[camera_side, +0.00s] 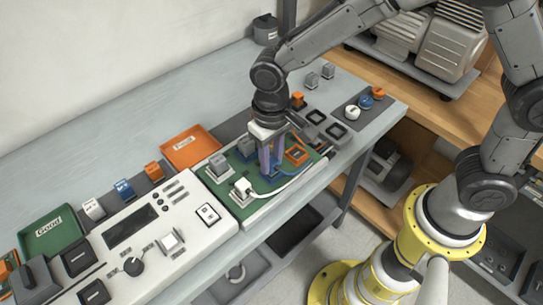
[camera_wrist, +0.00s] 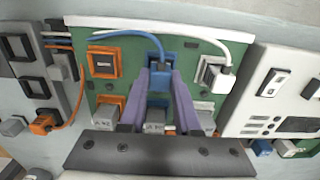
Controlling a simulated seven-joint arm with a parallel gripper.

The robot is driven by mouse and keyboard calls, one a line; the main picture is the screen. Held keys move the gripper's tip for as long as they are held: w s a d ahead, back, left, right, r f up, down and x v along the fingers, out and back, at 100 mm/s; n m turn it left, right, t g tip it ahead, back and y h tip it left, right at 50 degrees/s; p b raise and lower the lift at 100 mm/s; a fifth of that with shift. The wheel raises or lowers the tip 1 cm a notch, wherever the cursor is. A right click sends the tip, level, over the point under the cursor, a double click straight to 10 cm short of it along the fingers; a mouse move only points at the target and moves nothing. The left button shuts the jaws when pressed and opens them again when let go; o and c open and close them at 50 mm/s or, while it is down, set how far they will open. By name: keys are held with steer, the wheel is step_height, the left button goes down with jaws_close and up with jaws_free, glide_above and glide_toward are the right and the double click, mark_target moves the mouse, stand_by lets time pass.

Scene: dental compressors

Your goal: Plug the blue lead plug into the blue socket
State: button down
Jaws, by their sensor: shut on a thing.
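My gripper (camera_wrist: 160,76) is shut on the blue lead plug (camera_wrist: 157,82), which sits between its two purple fingers. The plug is at the blue socket (camera_wrist: 173,70) on the green board and appears to overlap it; I cannot tell how deep it is in. The blue lead (camera_wrist: 118,36) curves from the plug to the board's left side in the wrist view. In the side view my gripper (camera_side: 270,158) points down over the board, and its fingers hide most of the plug. Blue of the socket (camera_side: 272,179) shows below them.
On the green board (camera_wrist: 130,52), an empty-looking orange socket (camera_wrist: 103,63) is on one side and a white plug (camera_wrist: 219,78) with a white lead on the other. Grey blocks (camera_wrist: 108,108) stand close to the fingers. An orange plug (camera_wrist: 42,125) lies off the board.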

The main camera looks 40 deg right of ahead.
steer(key=shift+f, duration=0.2)
steer(key=shift+c, duration=1.1)
jaws_free()
steer(key=shift+r, duration=3.55)
